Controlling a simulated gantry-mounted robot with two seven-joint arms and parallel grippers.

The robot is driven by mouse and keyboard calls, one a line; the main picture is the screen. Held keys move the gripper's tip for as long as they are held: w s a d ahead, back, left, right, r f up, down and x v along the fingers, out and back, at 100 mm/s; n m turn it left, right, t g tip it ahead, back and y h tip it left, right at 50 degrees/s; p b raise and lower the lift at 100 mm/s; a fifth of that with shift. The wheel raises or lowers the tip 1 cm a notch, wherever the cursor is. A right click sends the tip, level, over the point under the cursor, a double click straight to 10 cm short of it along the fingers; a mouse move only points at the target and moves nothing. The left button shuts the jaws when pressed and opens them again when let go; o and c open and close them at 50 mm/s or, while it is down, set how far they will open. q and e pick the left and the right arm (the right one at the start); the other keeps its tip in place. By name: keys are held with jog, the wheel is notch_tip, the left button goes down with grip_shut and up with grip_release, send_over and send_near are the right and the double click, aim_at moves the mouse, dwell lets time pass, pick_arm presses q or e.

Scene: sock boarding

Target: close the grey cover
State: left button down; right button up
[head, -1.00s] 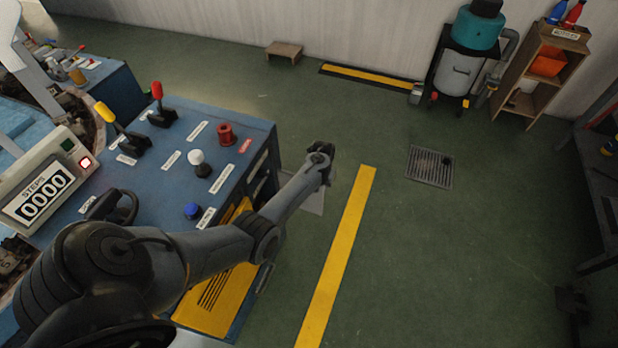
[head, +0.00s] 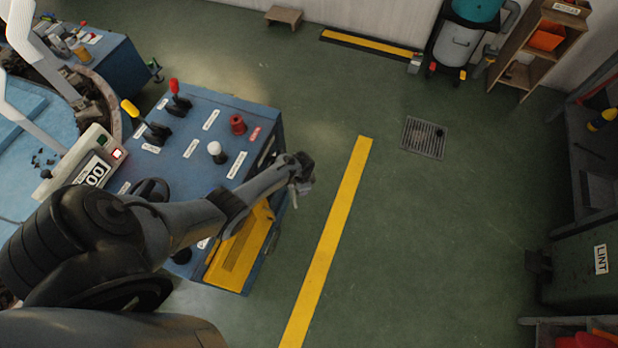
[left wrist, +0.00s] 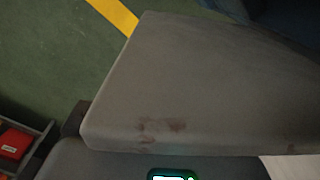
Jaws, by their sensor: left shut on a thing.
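A broad flat grey panel with reddish-brown stains, which looks like the grey cover (left wrist: 200,85), fills most of the left wrist view. In the head view my left arm reaches across the blue console (head: 262,118). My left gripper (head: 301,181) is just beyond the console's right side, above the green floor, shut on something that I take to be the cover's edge. The fingertips are small and dark there, and most of the cover is hidden from the head view. My right gripper is not in view.
The console top carries levers, a red knob (head: 237,124) and a white knob (head: 216,149). A yellow panel (head: 236,262) is on its near side. Open floor with a yellow line (head: 330,235) and a drain grate (head: 424,138) lies to the right. A LINT bin (head: 590,262) stands at the right edge.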

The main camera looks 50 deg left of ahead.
pick_arm(q)
jog(key=shift+s+a+m+p, duration=0.25)
jog(key=shift+s+m+p, duration=0.4)
jog(key=shift+s+m, duration=0.4)
jog(key=shift+s, duration=0.1)
jog(key=c, duration=1.2)
grip_release()
jog(key=shift+o, duration=0.2)
jog(key=shift+r, duration=0.1)
notch_tip(320, 180, up, 9)
jog(key=p, duration=0.5)
jog(key=shift+r+p, duration=0.2)
jog(key=shift+p, duration=0.15)
jog(key=shift+r, duration=0.6)
